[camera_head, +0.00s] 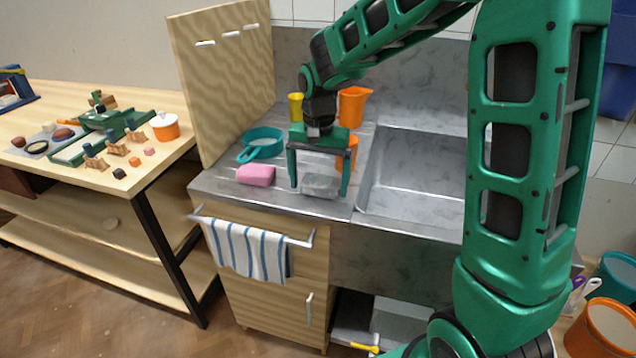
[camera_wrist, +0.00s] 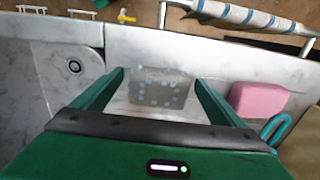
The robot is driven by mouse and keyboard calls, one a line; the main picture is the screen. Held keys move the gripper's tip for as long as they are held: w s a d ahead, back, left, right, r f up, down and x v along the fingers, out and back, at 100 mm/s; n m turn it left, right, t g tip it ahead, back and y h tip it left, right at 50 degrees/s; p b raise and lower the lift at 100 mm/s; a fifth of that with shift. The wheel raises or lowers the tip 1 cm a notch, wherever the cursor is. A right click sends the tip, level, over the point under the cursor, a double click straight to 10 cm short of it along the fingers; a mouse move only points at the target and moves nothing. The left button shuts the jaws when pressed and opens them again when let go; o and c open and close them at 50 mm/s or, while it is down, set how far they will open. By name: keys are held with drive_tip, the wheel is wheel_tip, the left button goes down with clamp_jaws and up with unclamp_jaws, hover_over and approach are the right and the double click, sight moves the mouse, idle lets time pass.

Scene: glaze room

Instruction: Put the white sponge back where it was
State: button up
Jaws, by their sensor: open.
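My gripper (camera_head: 318,191) is open above the front of the grey metal counter (camera_head: 222,188), fingers pointing down. A pale grey-white block (camera_head: 321,183), apparently the white sponge, lies between and below the fingers. In the wrist view this block (camera_wrist: 160,94) shows light blue dots and sits in the gap between the fingertips (camera_wrist: 159,77), with space on both sides. A pink sponge (camera_head: 256,175) lies on the counter to the left of my gripper. It shows on the right in the wrist view (camera_wrist: 258,103).
A teal pan (camera_head: 264,146), a yellow cup (camera_head: 296,106) and orange vessels (camera_head: 353,105) stand behind. The sink basin (camera_head: 412,180) opens to the right. A striped towel (camera_head: 246,249) hangs on the front rail. A wooden panel (camera_head: 222,80) rises at the left.

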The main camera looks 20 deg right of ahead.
sight(319, 183)
wheel_tip(319, 183, up, 12)
idle(0.4)
drive_tip(key=s+d+f, duration=0.2)
drive_tip(key=s+d, duration=1.2)
drive_tip(key=s, duration=0.1)
drive_tip(key=s+d+f, duration=0.2)
drive_tip(key=s, duration=0.5)
drive_tip(key=s+d+f, duration=0.2)
drive_tip(key=s+f, duration=0.1)
drive_tip(key=s, duration=0.5)
drive_tip(key=shift+s+d+n, duration=0.15)
drive_tip(key=shift+s+n, duration=0.15)
drive_tip(key=shift+n, duration=0.1)
